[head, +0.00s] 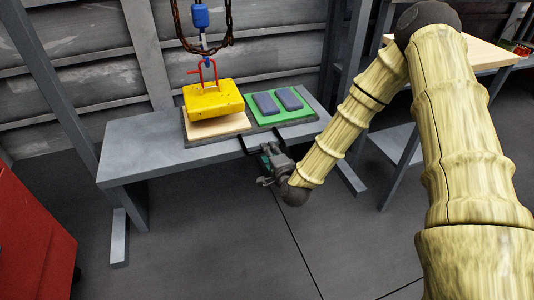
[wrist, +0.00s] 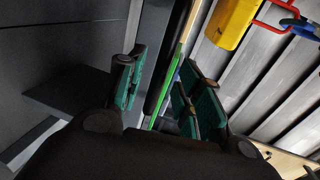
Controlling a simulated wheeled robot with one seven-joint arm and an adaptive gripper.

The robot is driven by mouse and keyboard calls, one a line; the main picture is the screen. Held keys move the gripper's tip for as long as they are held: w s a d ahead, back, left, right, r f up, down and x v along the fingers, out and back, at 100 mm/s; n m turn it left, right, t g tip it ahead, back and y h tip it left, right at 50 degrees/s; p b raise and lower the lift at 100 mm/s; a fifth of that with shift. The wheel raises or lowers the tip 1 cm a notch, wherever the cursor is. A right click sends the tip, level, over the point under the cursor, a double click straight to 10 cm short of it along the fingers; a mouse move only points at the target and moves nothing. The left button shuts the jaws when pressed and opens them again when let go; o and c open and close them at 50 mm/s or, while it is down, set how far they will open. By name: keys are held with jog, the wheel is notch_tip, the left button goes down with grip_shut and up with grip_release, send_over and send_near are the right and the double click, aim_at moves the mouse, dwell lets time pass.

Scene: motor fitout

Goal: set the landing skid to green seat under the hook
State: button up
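The landing skid (head: 187,138) is a dark flat tray on the grey bench, with a pale wooden seat (head: 232,126) on the left and a green seat (head: 284,119) on the right. The blue hook (head: 206,62) hangs over the wooden seat. A yellow block (head: 214,100) with a red handle hangs from it, apart from the wood.
Two blue-grey pads (head: 278,102) lie on the green seat. The grey bench (head: 140,150) has bare top left of the skid. A chain (head: 178,22) hangs above. A red cabinet (head: 35,240) stands at lower left, a wooden-topped table (head: 480,52) at right.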

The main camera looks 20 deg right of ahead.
jog(key=shift+b+x, duration=0.3)
jog(key=shift+x, duration=0.95)
grip_shut()
